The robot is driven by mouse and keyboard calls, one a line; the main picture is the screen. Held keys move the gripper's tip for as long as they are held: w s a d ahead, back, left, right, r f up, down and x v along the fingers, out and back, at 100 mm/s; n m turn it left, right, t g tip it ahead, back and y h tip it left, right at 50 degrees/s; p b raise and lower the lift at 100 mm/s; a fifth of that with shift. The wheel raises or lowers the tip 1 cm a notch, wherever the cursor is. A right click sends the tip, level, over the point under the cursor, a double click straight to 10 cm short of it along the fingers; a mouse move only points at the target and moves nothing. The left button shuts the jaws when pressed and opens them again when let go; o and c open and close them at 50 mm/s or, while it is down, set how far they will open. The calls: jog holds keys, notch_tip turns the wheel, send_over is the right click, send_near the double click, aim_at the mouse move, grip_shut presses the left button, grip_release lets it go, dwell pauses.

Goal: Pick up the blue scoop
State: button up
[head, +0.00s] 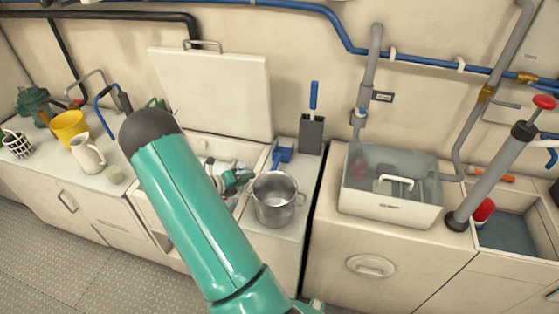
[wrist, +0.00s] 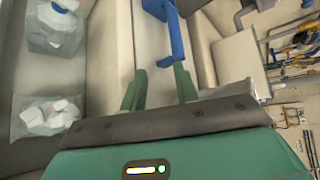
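The blue scoop (head: 282,154) lies on the narrow counter between the open locker and the grey holder, behind the metal pot (head: 274,203). In the wrist view the blue scoop (wrist: 174,35) is at the top, its near end beside the right fingertip and partly cut off by the frame edge. My gripper (wrist: 160,74) is open, with its two green fingers apart and nothing held between them. In the head view my gripper (head: 236,181) is over the right side of the open locker, left of the pot and in front of the scoop. My arm hides part of the locker.
The locker's raised lid (head: 215,92) leans on the wall. A grey holder (head: 312,134) with a blue-handled tool stands behind the scoop. A clear-sided bin (head: 390,205) is to the right. A yellow bucket (head: 69,129) and white jug (head: 87,153) stand left. Clear bags (wrist: 47,117) show in the wrist view.

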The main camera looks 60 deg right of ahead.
send_near(275, 165)
jog(key=x, duration=0.2)
jog(key=f+x, duration=0.1)
jog(key=x, duration=0.7)
grip_shut()
